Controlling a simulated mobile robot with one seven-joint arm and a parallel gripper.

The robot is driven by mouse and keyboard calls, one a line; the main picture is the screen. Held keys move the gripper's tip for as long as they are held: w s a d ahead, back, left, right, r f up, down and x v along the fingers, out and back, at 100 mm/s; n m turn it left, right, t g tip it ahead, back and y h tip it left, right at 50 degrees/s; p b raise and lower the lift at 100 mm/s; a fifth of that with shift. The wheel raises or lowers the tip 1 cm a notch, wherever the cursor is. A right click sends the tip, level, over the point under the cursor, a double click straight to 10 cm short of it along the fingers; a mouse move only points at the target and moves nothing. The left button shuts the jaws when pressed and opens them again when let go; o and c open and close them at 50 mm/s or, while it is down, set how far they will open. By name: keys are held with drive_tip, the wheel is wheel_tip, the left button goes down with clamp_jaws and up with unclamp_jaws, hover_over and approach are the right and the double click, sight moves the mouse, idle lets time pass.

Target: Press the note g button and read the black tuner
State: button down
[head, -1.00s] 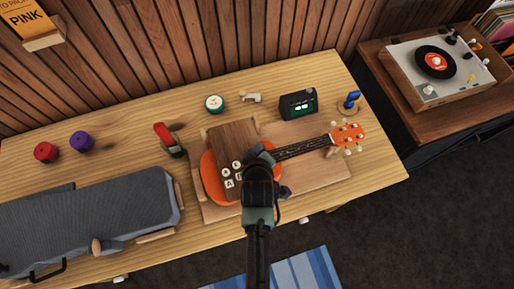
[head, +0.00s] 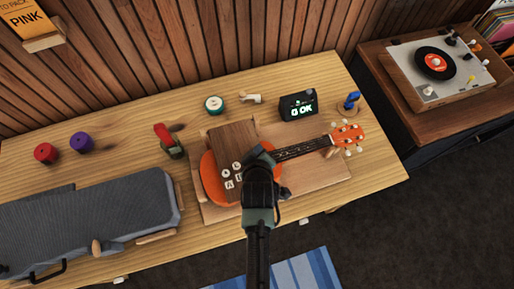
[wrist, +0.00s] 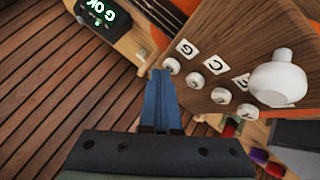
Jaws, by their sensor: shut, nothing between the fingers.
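The black tuner (head: 298,105) stands at the back of the bench, and its lit display reads "G OK". The same tuner shows in the wrist view (wrist: 103,14) with the same reading. A wooden panel (head: 236,141) over the orange ukulele carries a row of round white buttons with letter labels. The note g button (wrist: 171,66) is beside the G label (wrist: 186,48). My gripper (wrist: 160,73) is shut and empty, its blue fingertips right at the g button; whether they touch is hard to tell. In the head view my arm hides the fingertips.
A large white knob (wrist: 278,83) rises from the panel near the other buttons. The orange ukulele (head: 212,180) lies on a wooden board. A grey case (head: 90,215) fills the bench's left front. A blue clamp-like item (head: 352,99) stands right of the tuner.

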drive_tip(key=shift+r+p, duration=0.4)
drive_tip(key=shift+r, duration=0.25)
drive_tip(key=shift+r, duration=0.1)
wheel_tip(320, 180, up, 5)
drive_tip(key=p, duration=0.4)
drive_tip(key=shift+p, duration=0.3)
idle(0.4)
